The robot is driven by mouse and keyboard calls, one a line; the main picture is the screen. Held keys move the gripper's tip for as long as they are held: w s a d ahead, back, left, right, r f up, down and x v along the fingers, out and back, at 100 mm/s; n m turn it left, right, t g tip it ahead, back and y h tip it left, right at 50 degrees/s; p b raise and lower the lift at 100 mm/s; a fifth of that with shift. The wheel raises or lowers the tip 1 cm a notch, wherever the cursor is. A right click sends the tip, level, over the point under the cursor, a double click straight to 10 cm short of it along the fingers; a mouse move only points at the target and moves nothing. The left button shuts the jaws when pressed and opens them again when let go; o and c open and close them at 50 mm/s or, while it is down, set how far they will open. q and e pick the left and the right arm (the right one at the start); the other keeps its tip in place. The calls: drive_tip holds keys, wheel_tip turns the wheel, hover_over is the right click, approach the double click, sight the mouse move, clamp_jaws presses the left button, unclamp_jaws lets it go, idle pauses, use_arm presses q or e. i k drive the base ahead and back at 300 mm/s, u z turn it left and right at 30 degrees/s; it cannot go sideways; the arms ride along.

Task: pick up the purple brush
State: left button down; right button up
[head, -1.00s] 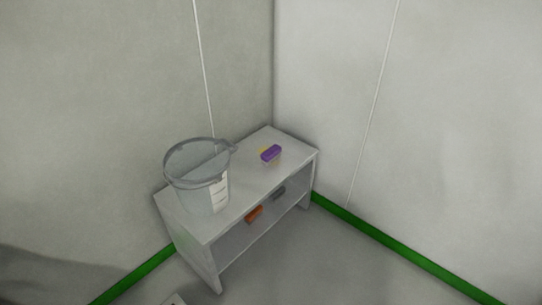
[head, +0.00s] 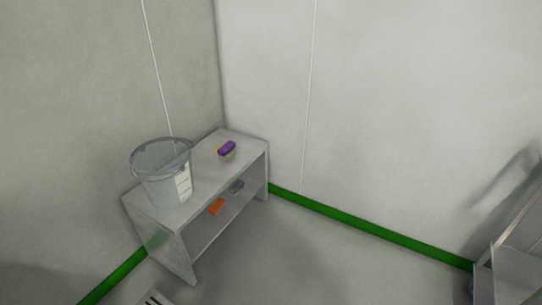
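The purple brush (head: 227,148) lies on the top of a low grey shelf unit (head: 205,158), toward its far right end near the corner. Something yellow shows at its left side, and a pale part shows below the purple. Neither of my grippers is in the head view, so I cannot see whether they are open or shut.
A grey translucent bucket (head: 163,175) stands on the left part of the unit's top. An orange item (head: 216,206) and a grey item (head: 236,187) lie on the lower shelf. Walls close in behind and left. A metal frame (head: 510,262) stands at right; the floor between is clear.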

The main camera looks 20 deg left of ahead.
sight(225, 151)
drive_tip(key=z, duration=0.1)
drive_tip(key=i, duration=1.55)
drive_tip(key=u, duration=0.85)
drive_tip(key=i, duration=1.5)
drive_tip(key=u, duration=1.6)
drive_tip(key=i, duration=0.4)
drive_tip(key=u, duration=0.25)
